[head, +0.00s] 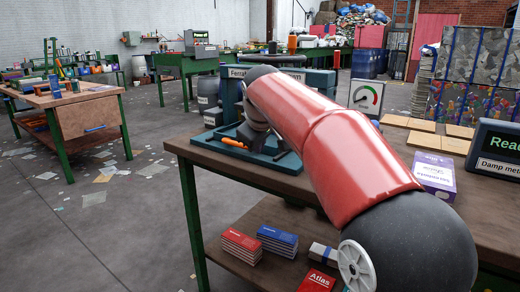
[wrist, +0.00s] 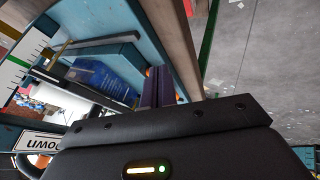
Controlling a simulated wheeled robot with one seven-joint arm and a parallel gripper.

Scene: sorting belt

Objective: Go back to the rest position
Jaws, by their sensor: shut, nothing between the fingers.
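My red and black arm reaches across the workbench (head: 190,148) in the head view, and its far end is over a teal fixture (head: 285,163) at the bench's left end. My gripper shows in the wrist view (wrist: 161,80). Its dark fingers are close together with nothing seen between them, and its black housing fills the bottom of that view. The arm mostly hides the gripper in the head view. In the wrist view, the fingers are beside the teal frame (wrist: 150,25), with a blue object (wrist: 100,80) lying inside it. I cannot tell whether the fingers touch the frame.
A tool with an orange handle (head: 234,143) lies in the fixture. A purple and white box (head: 434,175), flat tan boards (head: 437,142) and a damp meter (head: 496,150) are on the bench to the right. Books (head: 277,240) are on the lower shelf. The floor at left has scattered paper.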

